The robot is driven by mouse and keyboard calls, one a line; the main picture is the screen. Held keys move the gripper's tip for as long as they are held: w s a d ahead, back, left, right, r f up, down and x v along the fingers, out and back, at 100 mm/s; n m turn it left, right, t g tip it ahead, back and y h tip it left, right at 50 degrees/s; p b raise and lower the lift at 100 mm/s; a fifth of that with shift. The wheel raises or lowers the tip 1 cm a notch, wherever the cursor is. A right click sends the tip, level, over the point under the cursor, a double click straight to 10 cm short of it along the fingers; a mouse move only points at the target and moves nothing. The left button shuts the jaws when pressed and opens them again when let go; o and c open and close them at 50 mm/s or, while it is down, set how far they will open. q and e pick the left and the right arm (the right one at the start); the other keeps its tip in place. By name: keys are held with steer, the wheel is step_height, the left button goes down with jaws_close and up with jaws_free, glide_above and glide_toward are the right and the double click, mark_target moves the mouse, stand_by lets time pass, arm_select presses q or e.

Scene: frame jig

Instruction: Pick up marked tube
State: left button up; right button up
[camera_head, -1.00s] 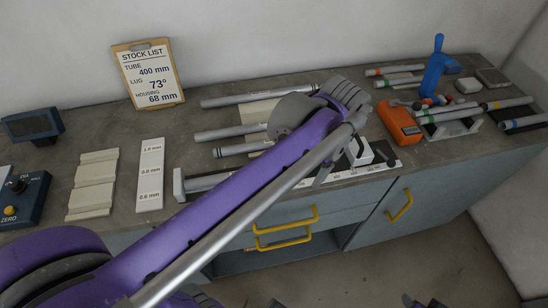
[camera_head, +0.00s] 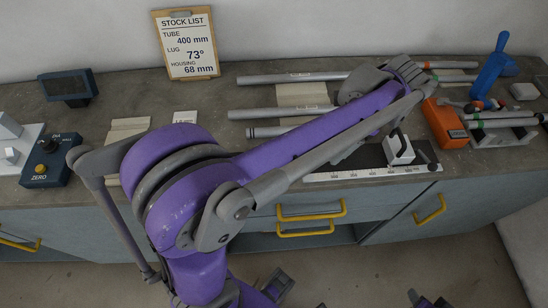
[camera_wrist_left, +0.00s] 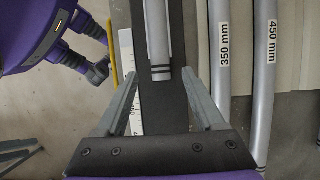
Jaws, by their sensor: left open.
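In the head view, three grey tubes lie on the bench: a rear tube (camera_head: 290,78), a middle tube (camera_head: 280,113) and a front tube (camera_head: 266,131) with dark bands at its left end. In the left wrist view, a tube marked 350 mm (camera_wrist_left: 223,75) and one marked 450 mm (camera_wrist_left: 264,90) lie to the right. A grey tube with dark bands at its end (camera_wrist_left: 158,40) shows over a dark strip. My left gripper (camera_wrist_left: 160,80) is open, its fingers either side of that banded end; contact cannot be told. In the head view my arm hides this gripper.
A ruler strip (camera_head: 350,174) and white block (camera_head: 398,149) are at the bench front. An orange device (camera_head: 444,124), blue-handled tool (camera_head: 490,70) and more tubes stand right. A stock list (camera_head: 186,45) reads tube 400 mm. A dial box (camera_head: 48,160) is left.

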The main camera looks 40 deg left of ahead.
mark_target(328, 153)
arm_select(q)
steer(key=x, duration=0.3)
steer(key=shift+a+f, duration=0.1)
steer(key=shift+f, duration=0.05)
steer(key=shift+c, duration=0.2)
jaws_close()
